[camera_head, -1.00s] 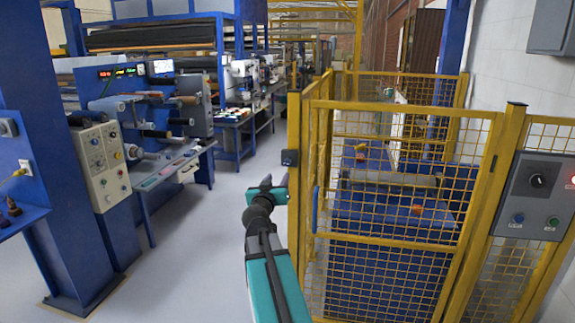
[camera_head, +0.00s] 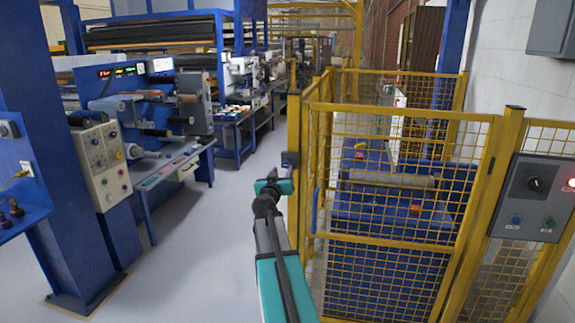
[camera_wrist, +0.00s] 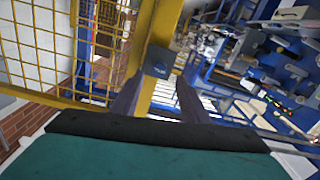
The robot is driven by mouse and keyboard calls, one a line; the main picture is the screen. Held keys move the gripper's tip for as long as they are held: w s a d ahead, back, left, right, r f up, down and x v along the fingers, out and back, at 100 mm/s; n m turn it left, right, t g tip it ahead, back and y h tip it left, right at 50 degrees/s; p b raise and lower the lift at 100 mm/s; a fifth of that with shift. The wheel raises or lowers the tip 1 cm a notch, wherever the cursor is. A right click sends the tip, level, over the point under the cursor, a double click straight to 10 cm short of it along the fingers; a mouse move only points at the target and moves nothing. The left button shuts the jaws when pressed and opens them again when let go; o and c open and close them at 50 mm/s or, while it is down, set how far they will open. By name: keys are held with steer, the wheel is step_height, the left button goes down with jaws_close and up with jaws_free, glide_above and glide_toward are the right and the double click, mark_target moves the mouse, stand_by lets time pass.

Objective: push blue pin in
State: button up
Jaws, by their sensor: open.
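A small dark box (camera_head: 290,158) is mounted on the yellow gate post. It also shows in the wrist view (camera_wrist: 158,60), ahead of my fingers, with a bluish face. The blue pin cannot be made out clearly on it. My gripper (camera_head: 274,180) is just below and left of the box in the head view. In the wrist view my gripper (camera_wrist: 160,85) has its two dark fingers apart, with nothing between them. The box appears beyond the gap between the fingertips; contact cannot be told.
The yellow mesh fence (camera_head: 385,230) stands right of my arm, around a blue machine (camera_head: 370,200). A control box (camera_head: 533,197) with a knob and buttons is at the far right. Grey floor (camera_head: 200,250) is open on the left.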

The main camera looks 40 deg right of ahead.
mark_target(286, 165)
steer(key=shift+p+x, duration=0.9)
steer(key=shift+x, duration=1.8)
jaws_close()
